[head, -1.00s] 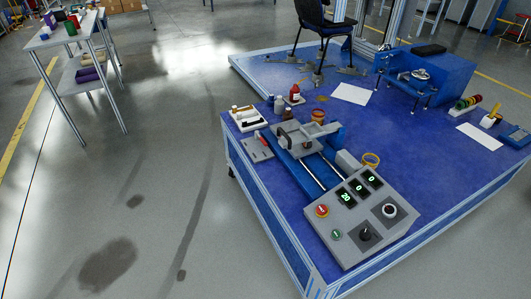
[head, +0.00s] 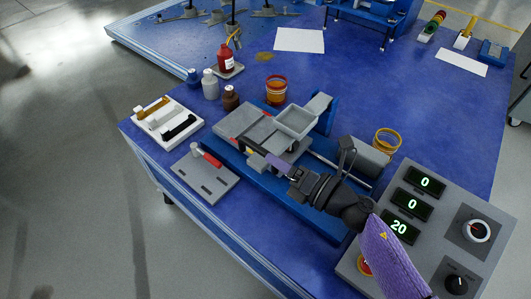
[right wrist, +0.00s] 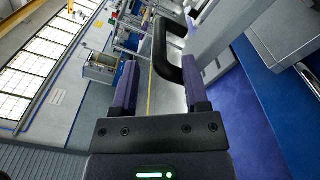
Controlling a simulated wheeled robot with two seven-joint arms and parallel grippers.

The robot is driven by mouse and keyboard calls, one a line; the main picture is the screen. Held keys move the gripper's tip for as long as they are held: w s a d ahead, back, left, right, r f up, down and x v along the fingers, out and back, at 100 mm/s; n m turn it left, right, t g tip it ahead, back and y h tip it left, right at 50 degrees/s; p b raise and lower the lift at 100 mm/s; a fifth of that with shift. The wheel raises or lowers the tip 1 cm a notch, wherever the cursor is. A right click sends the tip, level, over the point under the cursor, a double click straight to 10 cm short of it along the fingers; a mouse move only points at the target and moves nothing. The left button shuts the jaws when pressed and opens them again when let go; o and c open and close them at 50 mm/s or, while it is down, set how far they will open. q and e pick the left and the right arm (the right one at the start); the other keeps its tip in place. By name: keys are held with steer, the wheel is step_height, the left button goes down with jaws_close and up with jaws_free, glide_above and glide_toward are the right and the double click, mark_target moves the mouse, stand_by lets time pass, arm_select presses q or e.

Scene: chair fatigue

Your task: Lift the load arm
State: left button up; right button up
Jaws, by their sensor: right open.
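The load-arm rig is a blue-based fixture with a grey plate (head: 240,121) and a grey open tray (head: 297,122), standing on the blue table. My right gripper (head: 270,159) reaches in from the lower right and hangs over the rig, beside the plate and tray. Its purple fingers are apart. In the right wrist view, a bent black handle bar (right wrist: 161,45) shows between and beyond the open fingers (right wrist: 160,85), close to the right finger. Whether it touches that finger, I cannot tell. My left gripper is not in view.
A grey control panel (head: 445,222) with green displays and knobs stands at the right, partly behind my arm. Bottles, including a red one (head: 226,60), and an orange ring stack (head: 276,90) stand behind the rig. A white tray (head: 150,135) lies left.

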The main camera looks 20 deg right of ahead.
mark_target(266, 152)
steer(key=shift+x, duration=1.8)
jaws_close()
